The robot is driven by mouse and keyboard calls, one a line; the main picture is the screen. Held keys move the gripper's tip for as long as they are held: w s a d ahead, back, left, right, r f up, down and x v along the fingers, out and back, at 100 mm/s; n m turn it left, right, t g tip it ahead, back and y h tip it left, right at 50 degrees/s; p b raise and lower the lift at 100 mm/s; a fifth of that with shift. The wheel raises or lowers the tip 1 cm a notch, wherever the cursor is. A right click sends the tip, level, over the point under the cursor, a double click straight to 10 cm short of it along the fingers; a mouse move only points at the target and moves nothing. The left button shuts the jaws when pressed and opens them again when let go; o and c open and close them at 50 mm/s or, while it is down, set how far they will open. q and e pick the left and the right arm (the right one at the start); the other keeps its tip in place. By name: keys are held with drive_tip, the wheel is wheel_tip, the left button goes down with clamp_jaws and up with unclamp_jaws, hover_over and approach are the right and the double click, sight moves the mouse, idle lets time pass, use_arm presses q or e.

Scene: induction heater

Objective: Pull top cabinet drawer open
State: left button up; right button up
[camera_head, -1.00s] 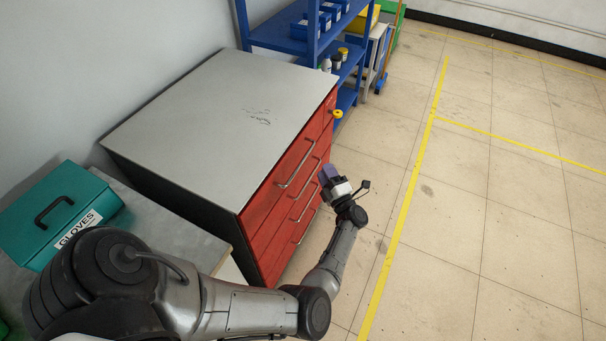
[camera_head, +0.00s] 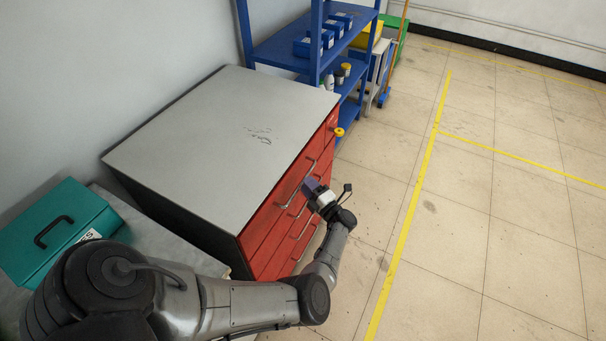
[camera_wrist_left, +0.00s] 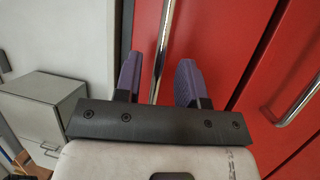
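The red cabinet (camera_head: 262,218) with a grey top (camera_head: 222,140) stands along the wall, its drawers closed as far as I see. The top drawer's silver bar handle (camera_head: 297,187) runs along its red front. My left gripper (camera_head: 311,186) is at this handle. In the left wrist view the left gripper (camera_wrist_left: 160,82) is open, with its two purple fingers apart and the top handle (camera_wrist_left: 162,50) running between them. I cannot tell whether either finger touches the bar. A lower drawer handle (camera_wrist_left: 300,100) shows at the right there. My right gripper is not in view.
A yellow tag or key (camera_head: 339,131) sits at the cabinet's far front corner. A blue shelf (camera_head: 290,50) stands beyond it. Floor in front of the cabinet is clear.

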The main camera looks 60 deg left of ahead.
use_arm(q)
drive_tip(key=shift+p+x, duration=0.3)
drive_tip(key=shift+x, duration=1.15)
clamp_jaws()
